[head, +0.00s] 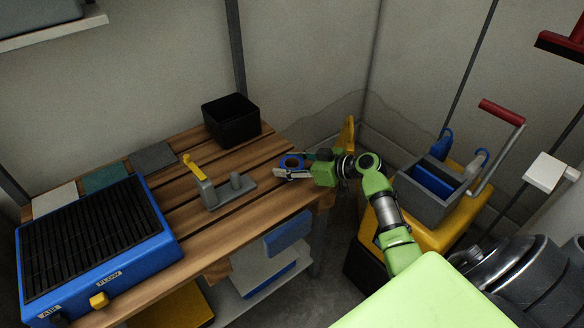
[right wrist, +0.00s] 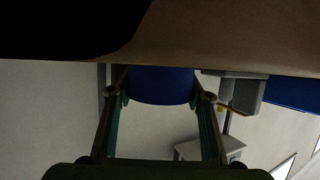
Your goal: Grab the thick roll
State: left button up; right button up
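A thick blue roll (head: 290,161) with a hole in its middle stands near the right end of the slatted wooden table. My right gripper (head: 292,167) reaches in from the right, with its fingers on both sides of the roll. In the right wrist view the blue roll (right wrist: 162,85) fills most of the space between the two fingers (right wrist: 162,95). I cannot tell whether both fingers press on it. The roll looks to be at table height. My left gripper is not in view.
A black open box (head: 231,122) stands at the table's back edge. A grey fixture with a yellow handle (head: 195,165) is mid-table. A blue unit with a black grille (head: 95,240) fills the left. A yellow mop cart with a grey bucket (head: 432,195) stands right of the table.

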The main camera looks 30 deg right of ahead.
jog(key=c, duration=0.4)
jog(key=shift+r, duration=0.1)
